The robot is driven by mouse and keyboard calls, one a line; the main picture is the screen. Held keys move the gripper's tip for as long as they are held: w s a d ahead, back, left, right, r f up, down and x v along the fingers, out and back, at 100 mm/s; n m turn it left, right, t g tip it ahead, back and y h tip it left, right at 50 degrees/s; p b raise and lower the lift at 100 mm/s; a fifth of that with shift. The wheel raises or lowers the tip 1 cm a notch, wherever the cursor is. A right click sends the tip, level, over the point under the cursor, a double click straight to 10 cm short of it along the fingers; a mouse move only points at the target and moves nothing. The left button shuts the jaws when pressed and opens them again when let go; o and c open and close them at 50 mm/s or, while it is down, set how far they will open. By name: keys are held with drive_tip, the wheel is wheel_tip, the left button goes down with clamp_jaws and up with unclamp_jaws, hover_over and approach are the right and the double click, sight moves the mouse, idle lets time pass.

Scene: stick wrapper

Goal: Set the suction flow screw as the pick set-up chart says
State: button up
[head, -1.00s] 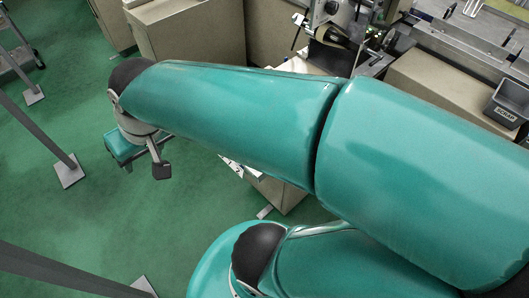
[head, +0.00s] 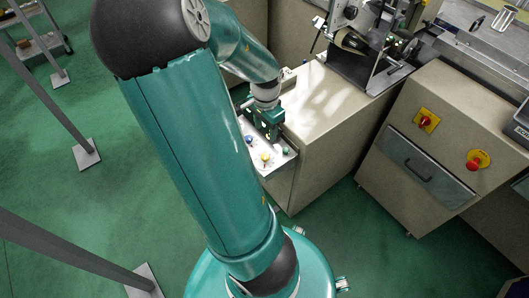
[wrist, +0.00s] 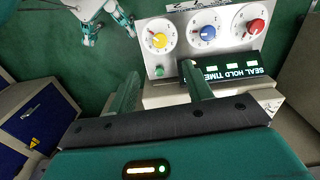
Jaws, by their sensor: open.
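My gripper (wrist: 162,90) is open and empty, its two fingers apart in front of a grey control panel (wrist: 180,62). The panel carries a yellow dial (wrist: 158,38), a blue dial (wrist: 208,30) and a red dial (wrist: 252,24), each on a white scale, and a small green button (wrist: 159,71). A dark display reading SEAL HOLD TIME (wrist: 228,70) sits behind the right finger. In the head view, my gripper (head: 264,125) is over the panel (head: 277,166) at the side of a beige cabinet. I cannot make out the suction flow screw or a readable chart.
The beige cabinet (head: 325,130) carries a machine with a roll (head: 352,42). Another cabinet (head: 430,140) has a red emergency button (head: 477,160) and a drawer handle. Blue cabinets (wrist: 35,120) stand left in the wrist view. Green floor (head: 130,215) is open, with grey posts at left.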

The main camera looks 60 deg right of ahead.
sight(265, 156)
wheel_tip(265, 156, down, 13)
drive_tip(key=shift+f, duration=0.15)
idle(0.4)
drive_tip(key=c, duration=1)
